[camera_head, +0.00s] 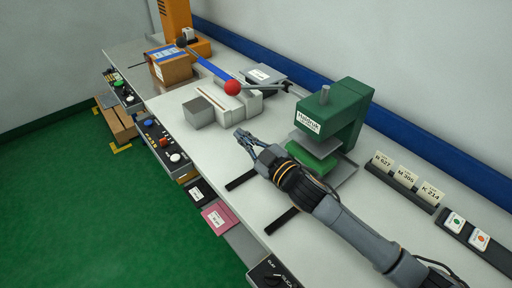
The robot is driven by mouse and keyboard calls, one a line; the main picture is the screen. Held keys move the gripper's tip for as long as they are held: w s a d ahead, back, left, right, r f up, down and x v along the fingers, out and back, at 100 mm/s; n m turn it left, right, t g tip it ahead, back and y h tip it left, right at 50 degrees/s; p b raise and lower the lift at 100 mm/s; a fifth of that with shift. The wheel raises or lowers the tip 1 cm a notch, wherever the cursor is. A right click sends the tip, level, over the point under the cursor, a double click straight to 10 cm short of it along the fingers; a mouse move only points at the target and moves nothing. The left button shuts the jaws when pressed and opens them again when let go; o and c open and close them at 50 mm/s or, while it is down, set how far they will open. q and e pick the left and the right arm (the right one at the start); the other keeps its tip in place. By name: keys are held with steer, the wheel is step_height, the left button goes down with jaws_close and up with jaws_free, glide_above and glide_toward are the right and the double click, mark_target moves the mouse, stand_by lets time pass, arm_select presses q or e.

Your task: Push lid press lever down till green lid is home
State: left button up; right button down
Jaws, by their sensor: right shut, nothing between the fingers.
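The lid press (345,115) is a green C-shaped machine with a white label and a grey post on top, right of centre on the bench. A red ball knob (232,88) sits on a thin grey lever rod (265,87) that runs right toward the press; where it joins is unclear. A flat green piece (312,155), likely the lid, lies under the grey press plate (306,139); my arm partly covers it, and its seating cannot be told. My right gripper (240,137) is shut and empty, left of the press and below the knob, apart from both. My left gripper is out of view.
Grey-white blocks (222,102) stand just beyond my right gripper. A cardboard box (170,66) and an orange machine (178,25) stand farther back. Labelled cards (405,178) line the right side. Black strips (282,220) lie on the bench, which has bare patches near the front edge.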

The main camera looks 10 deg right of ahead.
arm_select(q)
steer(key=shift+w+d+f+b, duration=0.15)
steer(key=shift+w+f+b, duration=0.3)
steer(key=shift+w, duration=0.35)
arm_select(e)
steer(key=shift+d+v, duration=0.25)
steer(key=shift+v, duration=2.2)
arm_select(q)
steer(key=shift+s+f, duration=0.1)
arm_select(e)
steer(key=shift+f, duration=0.1)
